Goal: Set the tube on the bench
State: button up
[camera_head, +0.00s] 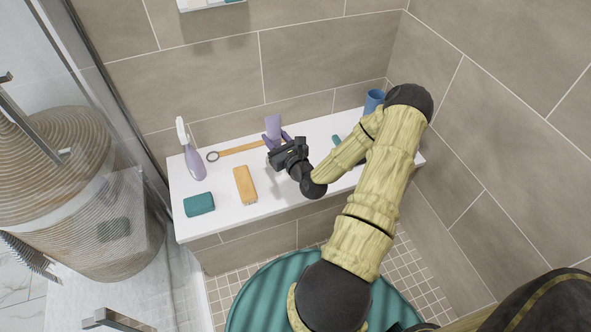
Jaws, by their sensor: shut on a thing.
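The tube (273,124) is a small lavender piece above the back part of the white bench (320,136). My gripper (277,139) reaches in from the right and is shut on the tube's lower part. The tube stands roughly upright in the jaws, with its upper part showing against the tiled wall. The fingers and the black gripper body hide its lower end. I cannot tell whether it touches the bench top.
On the bench are a purple spray bottle (194,162), an orange-handled tool (238,150), a yellow block (245,185), a teal block (199,204) and a blue cup (373,101). A teal item (337,140) is partly hidden by my arm. Bare bench lies around the blocks.

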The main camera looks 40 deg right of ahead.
jog(key=s+d+f+b, duration=0.1)
jog(key=d+f+b, duration=0.5)
jog(key=b, duration=0.7)
notch_tip(320, 180, down, 2)
jog(key=shift+d+f+m+h, duration=0.25)
jog(key=shift+d+m+h, duration=0.1)
jog(key=shift+m+h, duration=0.05)
jog(key=shift+s, duration=0.1)
jog(key=shift+f+b, duration=1.05)
jog(key=shift+f, duration=1.4)
jog(key=shift+f+b, duration=1.25)
jog(key=shift+f, duration=1.25)
jog(key=shift+f, duration=0.2)
